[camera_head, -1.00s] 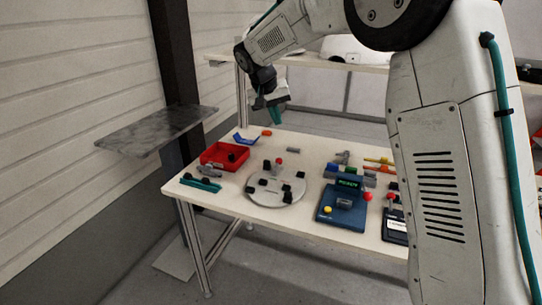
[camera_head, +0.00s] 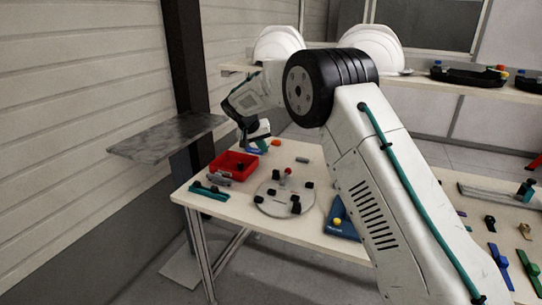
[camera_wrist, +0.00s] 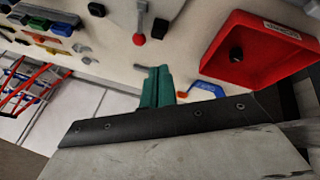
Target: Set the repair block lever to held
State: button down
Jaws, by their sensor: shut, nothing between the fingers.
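The blue repair block (camera_head: 342,222) with a yellow knob (camera_head: 337,221) stands on the table, mostly hidden behind my arm in the head view. Its lever cannot be made out now. My gripper (camera_head: 262,146) is over the back left of the table, beyond the red tray, apart from the block. In the wrist view its teal fingers (camera_wrist: 157,88) are together with nothing between them. A red-knobbed lever (camera_wrist: 139,38) shows there beyond the fingers; I cannot tell which fixture it belongs to.
A round grey plate (camera_head: 272,201) with black clamps and a red knob (camera_head: 288,171) lies left of the block. A red tray (camera_head: 233,165) and a teal tool (camera_head: 209,192) lie further left. A grey shelf (camera_head: 166,137) juts out at left. White helmet shells (camera_head: 277,43) stand behind.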

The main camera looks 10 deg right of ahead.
aim_at(286, 175)
jog(key=x, duration=0.8)
jog(key=shift+w+d+f, duration=0.1)
jog(key=shift+d+f, duration=0.15)
jog(key=shift+f, duration=0.1)
jog(key=shift+d+f, duration=0.25)
jog(key=shift+d, duration=0.3)
jog(key=shift+d+f, duration=0.3)
jog(key=shift+d, duration=0.3)
jog(key=shift+s+d+f, duration=0.25)
jog(key=shift+d+f, duration=0.15)
jog(key=shift+d, duration=0.25)
